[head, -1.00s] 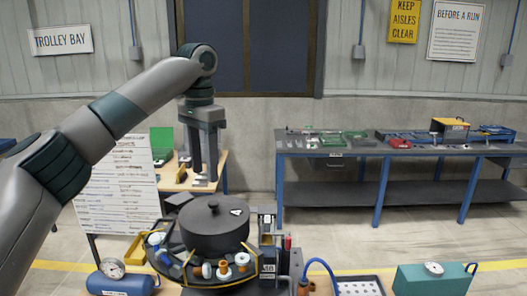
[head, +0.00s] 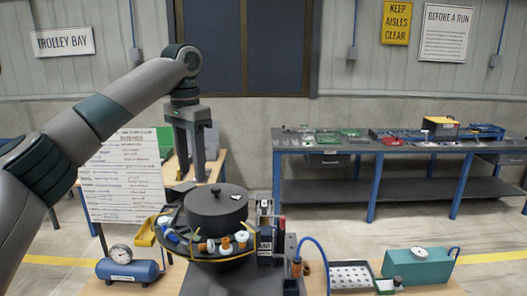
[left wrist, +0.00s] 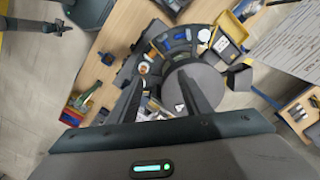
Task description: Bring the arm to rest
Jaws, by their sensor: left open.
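My left arm comes in from the left in the head view and bends down at the wrist. My left gripper (head: 193,180) hangs pointing down with its two fingers apart and nothing between them. It is above and just behind the bowl feeder (head: 217,208), whose dark round lid shows clear of the fingers in the head view. In the left wrist view the open fingers reach over the feeder's lid (left wrist: 203,85) from below. My right gripper is in neither view.
A blue air tank with a gauge (head: 128,271), a perforated tray (head: 352,275) and a teal case (head: 418,268) stand on the near table around the feeder. A sign board (head: 125,180) stands behind left. A long workbench (head: 390,147) runs along the back wall.

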